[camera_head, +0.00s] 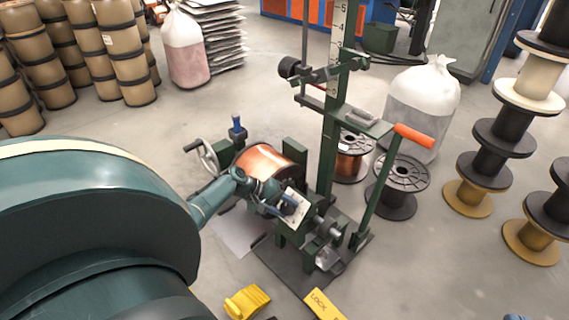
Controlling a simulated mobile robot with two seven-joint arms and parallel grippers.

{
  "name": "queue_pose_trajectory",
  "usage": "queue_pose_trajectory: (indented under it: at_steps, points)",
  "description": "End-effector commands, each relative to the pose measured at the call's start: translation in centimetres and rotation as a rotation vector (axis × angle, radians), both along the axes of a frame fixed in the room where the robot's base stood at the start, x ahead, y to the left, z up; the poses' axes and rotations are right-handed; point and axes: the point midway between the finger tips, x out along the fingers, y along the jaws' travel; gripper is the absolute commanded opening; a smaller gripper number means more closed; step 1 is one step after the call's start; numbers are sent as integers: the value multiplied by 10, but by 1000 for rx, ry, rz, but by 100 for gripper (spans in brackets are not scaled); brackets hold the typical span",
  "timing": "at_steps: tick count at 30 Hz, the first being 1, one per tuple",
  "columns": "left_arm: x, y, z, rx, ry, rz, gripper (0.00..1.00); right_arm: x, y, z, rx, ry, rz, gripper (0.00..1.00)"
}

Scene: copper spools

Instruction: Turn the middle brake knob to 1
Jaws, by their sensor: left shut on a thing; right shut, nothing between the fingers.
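The green brake stand (327,150) stands at the middle of the view with a copper spool (268,162) on it. A small white dial plate (297,205) sits on the stand's near side. My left gripper (286,207) reaches in from the left and is shut on the middle brake knob, a small blue part in front of the plate. The gripper hides much of the knob and part of the plate, and the knob's setting is too small to read. Only a small blue tip of my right gripper (515,317) shows at the bottom edge, away from the stand.
A lever with an orange grip (413,136) rises right of the plate. A handwheel (208,156) and blue handle (237,123) are at the stand's left. Spool stacks (490,150) stand at right. The floor at lower right is clear.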

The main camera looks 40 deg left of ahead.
Motion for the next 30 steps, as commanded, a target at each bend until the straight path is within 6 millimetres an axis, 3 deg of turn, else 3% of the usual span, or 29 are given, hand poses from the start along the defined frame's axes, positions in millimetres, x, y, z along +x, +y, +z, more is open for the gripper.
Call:
queue_pose_trajectory:
  at_steps: [30]
  points:
    - [-3,-1,-4,-663,58,559,18,-1,1,4,-1,-11,8,0]
